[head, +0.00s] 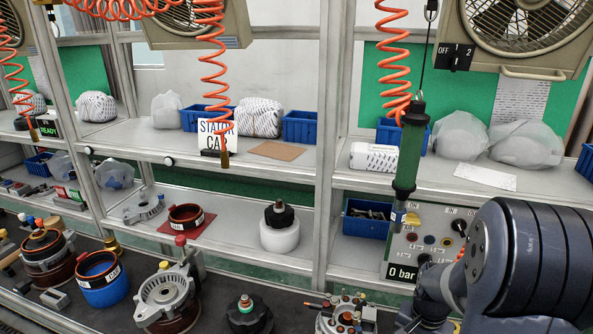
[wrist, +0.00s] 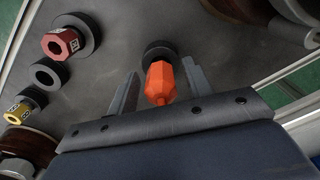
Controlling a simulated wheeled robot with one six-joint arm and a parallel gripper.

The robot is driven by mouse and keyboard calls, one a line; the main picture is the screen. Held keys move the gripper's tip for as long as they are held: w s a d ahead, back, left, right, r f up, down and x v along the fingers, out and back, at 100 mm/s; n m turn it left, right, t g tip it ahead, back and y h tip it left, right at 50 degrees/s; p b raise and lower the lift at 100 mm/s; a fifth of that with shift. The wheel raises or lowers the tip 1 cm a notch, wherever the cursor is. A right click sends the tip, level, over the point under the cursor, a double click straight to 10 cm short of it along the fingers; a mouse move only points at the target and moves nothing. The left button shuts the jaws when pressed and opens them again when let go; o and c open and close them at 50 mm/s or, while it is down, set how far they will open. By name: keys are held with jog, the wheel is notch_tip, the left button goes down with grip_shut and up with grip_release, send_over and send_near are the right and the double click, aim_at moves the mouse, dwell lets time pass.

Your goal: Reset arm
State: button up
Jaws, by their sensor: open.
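My arm fills the lower right of the head view; my gripper's fingers cannot be made out there. In the wrist view my gripper (wrist: 158,95) is open, with one finger on each side of an orange faceted part (wrist: 160,82). A gap shows between the part and each finger, at least on the left side. The orange part stands at a dark round base (wrist: 158,50) on the dark grey work surface. Whether the fingers are level with the part or above it is hard to tell.
The wrist view shows a red part (wrist: 62,43), a dark ring (wrist: 46,75) and a yellow part (wrist: 18,112) at left. A green hanging tool (head: 409,150) and control box (head: 420,245) are near my arm.

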jog(key=shift+r, duration=2.1)
jog(key=shift+f, duration=0.1)
